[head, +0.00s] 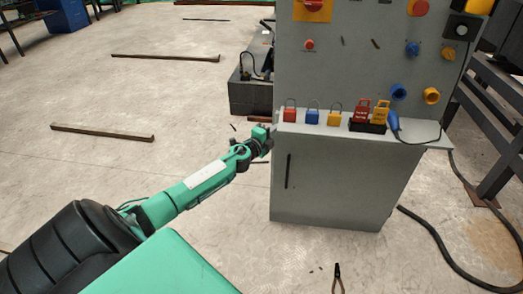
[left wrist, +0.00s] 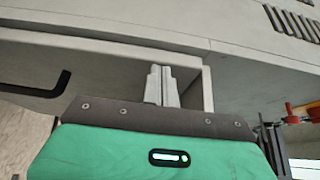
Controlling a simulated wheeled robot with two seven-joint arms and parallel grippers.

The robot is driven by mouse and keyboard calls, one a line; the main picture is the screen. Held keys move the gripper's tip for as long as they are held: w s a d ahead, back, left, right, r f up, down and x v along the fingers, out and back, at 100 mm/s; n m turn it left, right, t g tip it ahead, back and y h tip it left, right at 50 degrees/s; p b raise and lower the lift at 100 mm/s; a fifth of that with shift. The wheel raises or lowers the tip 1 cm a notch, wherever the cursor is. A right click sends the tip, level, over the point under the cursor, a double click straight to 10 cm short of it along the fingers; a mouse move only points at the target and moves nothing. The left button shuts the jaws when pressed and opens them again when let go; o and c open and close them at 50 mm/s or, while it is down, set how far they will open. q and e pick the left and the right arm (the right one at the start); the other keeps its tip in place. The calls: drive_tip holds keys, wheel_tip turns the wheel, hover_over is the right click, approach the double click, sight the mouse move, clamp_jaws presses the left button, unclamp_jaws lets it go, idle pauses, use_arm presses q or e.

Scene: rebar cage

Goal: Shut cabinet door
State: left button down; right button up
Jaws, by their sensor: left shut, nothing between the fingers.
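The grey cabinet (head: 385,205) stands right of centre in the head view. Its front door (head: 330,185) has a dark vertical handle (head: 288,171) near the left edge. The door looks flush or nearly so, but I cannot tell whether it is fully shut. My left gripper (head: 270,131) is at the cabinet's upper left front corner, just under the ledge. In the left wrist view its fingers (left wrist: 162,80) are together and empty, close to a pale panel edge (left wrist: 207,88), with the black handle (left wrist: 45,88) to the left. Contact cannot be told. My right gripper is out of view.
Several padlocks (head: 312,117) and a black tray (head: 367,127) sit on the ledge above the door. A dark cable (head: 440,245) lies on the floor at right, and pliers (head: 338,278) lie in front. The floor left of the cabinet is mostly open, with metal bars (head: 100,132).

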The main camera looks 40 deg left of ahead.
use_arm(q)
drive_tip(key=s+d+p, duration=0.1)
drive_tip(key=s, duration=1.2)
drive_tip(key=shift+s, duration=0.4)
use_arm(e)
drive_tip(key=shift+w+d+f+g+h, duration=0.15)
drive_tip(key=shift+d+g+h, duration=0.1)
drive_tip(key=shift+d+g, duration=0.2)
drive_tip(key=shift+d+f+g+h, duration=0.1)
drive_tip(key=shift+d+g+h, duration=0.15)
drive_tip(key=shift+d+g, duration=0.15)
